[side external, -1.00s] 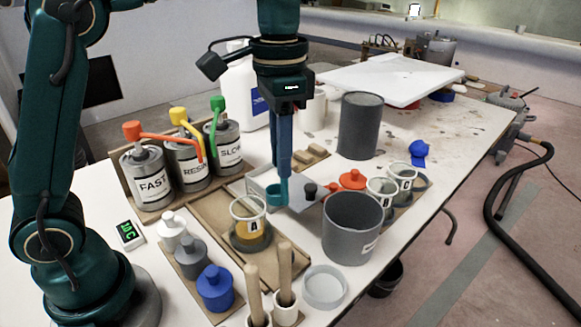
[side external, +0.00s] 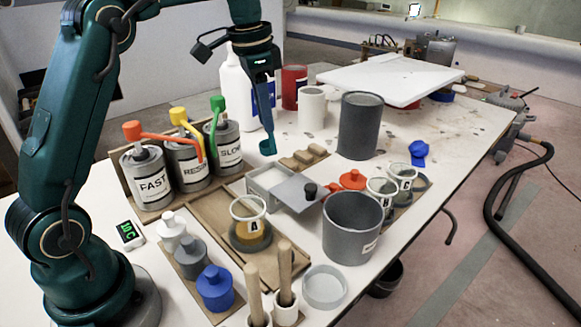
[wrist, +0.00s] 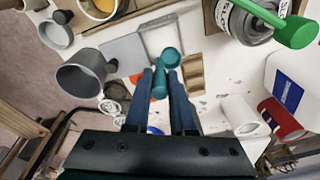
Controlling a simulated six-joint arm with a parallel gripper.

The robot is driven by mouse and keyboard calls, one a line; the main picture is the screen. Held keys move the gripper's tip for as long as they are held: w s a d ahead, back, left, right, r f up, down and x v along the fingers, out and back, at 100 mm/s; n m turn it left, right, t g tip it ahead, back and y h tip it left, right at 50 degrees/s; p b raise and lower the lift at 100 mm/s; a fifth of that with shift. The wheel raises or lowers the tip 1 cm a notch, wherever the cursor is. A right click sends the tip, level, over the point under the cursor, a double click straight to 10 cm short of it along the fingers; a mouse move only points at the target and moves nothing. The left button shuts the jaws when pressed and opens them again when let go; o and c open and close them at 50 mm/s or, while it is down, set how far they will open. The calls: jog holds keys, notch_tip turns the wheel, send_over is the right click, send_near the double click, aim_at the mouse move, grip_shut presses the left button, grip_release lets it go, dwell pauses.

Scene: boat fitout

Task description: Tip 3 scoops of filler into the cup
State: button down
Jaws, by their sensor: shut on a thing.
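My gripper (side external: 262,98) is shut on the teal scoop (side external: 267,146) and holds it in the air behind the pale filler box. In the wrist view the scoop's bowl (wrist: 167,57) looks teal inside; I cannot tell whether any filler is in it. The filler box (side external: 268,178) is open at its left part, with a grey lid (side external: 297,193) with a black knob over its right side. Cup A (side external: 248,208) stands upright in front of the box, clear-walled, with amber contents. Cup A also shows partly in the wrist view (wrist: 98,10).
FAST, RESIN and SLOW cans (side external: 187,160) with pump spouts stand left. A large grey pot (side external: 351,228) and lettered cups (side external: 381,190) stand right. A tall dark cylinder (side external: 359,125) and white bottle (side external: 236,90) stand behind. Mixing sticks (side external: 284,268) stand upright in front.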

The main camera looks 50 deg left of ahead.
notch_tip(320, 180, down, 10)
dwell(1.1)
jog(key=shift+r, duration=0.1)
dwell(0.5)
jog(key=shift+r, duration=4.25)
jog(key=shift+d, duration=0.1)
jog(key=s+d, duration=0.9)
jog(key=s, duration=0.2)
jog(key=a+f+n+h, duration=0.1)
jog(key=a+f+h, duration=0.1)
jog(key=a+h, duration=0.6)
jog(key=shift+h, duration=2)
